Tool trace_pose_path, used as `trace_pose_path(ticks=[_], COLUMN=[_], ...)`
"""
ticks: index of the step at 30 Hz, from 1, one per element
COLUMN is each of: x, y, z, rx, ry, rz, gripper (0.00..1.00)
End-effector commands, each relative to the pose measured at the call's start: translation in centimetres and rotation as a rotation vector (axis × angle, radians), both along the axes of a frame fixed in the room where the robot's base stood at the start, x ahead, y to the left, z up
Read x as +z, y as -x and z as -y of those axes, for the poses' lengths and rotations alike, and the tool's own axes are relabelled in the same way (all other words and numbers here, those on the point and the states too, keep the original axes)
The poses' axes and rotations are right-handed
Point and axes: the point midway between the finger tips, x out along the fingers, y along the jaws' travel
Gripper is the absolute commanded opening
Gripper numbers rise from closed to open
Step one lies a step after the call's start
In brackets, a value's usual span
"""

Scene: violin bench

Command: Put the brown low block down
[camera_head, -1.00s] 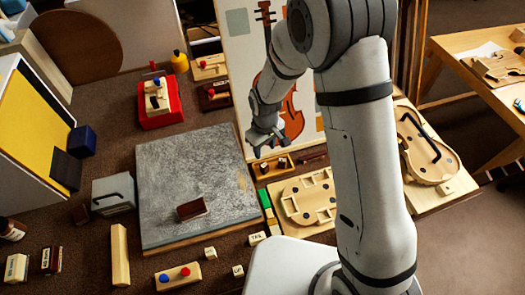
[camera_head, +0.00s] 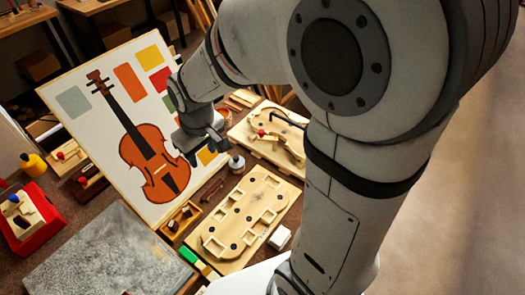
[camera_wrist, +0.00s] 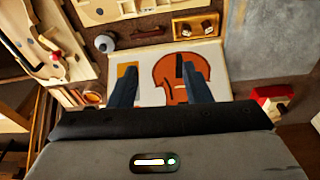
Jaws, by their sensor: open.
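The brown low block is not in view now; the grey slab (camera_head: 105,262) shows only in part, with no block on the part seen. The slab also shows in the wrist view (camera_wrist: 265,38) at upper right, bare where visible. My gripper (camera_head: 203,150) hangs in the air in front of the right part of the violin picture board (camera_head: 104,119). In the wrist view my gripper (camera_wrist: 160,86) has its two dark fingers apart, with only the violin picture showing between them. It is empty.
A pale wooden mould (camera_head: 245,220) lies right of the slab, beside a small wooden tray (camera_head: 180,221). A violin body on a board (camera_head: 270,140) and a white jar (camera_head: 236,163) stand near the gripper. A red box (camera_head: 30,220) is at left.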

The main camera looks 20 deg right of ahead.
Motion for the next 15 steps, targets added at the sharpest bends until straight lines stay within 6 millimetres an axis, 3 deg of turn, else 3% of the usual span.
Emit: trace_pose_path(ticks=[1,6,9,15], x=[1.7,5.5,6.9,8.2], y=[1.0,5.1,7.7,11.3], z=[1.8,6.6,8.8,11.1], rx=[-0.052,-0.221,-0.309,-0.428], ry=[-0.010,-0.032,-0.043,-0.056], rz=[0.025,0.077,0.106,0.144], gripper=[0.44,0.44,0.44,0.44])
